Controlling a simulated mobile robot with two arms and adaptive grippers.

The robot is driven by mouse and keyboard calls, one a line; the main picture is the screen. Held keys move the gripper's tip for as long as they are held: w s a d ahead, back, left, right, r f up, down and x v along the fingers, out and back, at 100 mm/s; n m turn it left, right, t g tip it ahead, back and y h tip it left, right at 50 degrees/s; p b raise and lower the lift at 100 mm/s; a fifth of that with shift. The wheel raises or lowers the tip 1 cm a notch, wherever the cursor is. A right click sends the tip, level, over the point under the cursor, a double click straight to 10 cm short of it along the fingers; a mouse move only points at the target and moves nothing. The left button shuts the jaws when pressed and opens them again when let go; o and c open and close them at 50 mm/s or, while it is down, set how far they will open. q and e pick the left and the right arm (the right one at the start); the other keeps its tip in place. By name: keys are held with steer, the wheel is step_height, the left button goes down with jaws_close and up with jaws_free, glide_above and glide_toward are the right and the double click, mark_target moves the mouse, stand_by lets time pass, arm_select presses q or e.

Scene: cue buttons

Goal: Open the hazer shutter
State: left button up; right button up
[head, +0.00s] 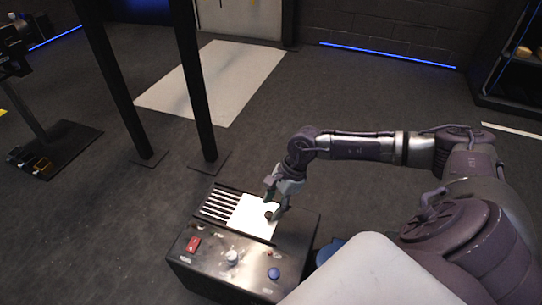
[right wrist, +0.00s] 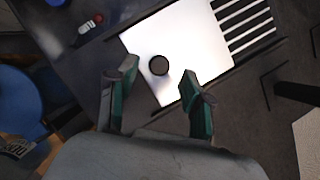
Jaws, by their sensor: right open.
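The hazer (head: 190,262) is a dark box on the floor, with a pale slatted vent (head: 218,204) on its top. A white shutter plate (head: 245,217) covers the right part of the vent and leaves several slats bare on the left. A round dark knob (right wrist: 159,65) stands on the plate near one edge. My right gripper (head: 275,206) is over the plate at the knob. In the right wrist view it (right wrist: 160,82) is open, with the knob between and slightly beyond its fingertips; contact cannot be seen. My left gripper is not in view.
The hazer's front top carries a red switch (head: 193,244), a pale dial (head: 231,257) and a blue button (head: 273,273). Two black posts (head: 195,80) stand behind it. A blue round object (head: 328,249) is at its right.

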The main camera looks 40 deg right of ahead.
steer(key=v, duration=0.9)
steer(key=shift+r, duration=0.25)
steer(key=shift+d, duration=0.15)
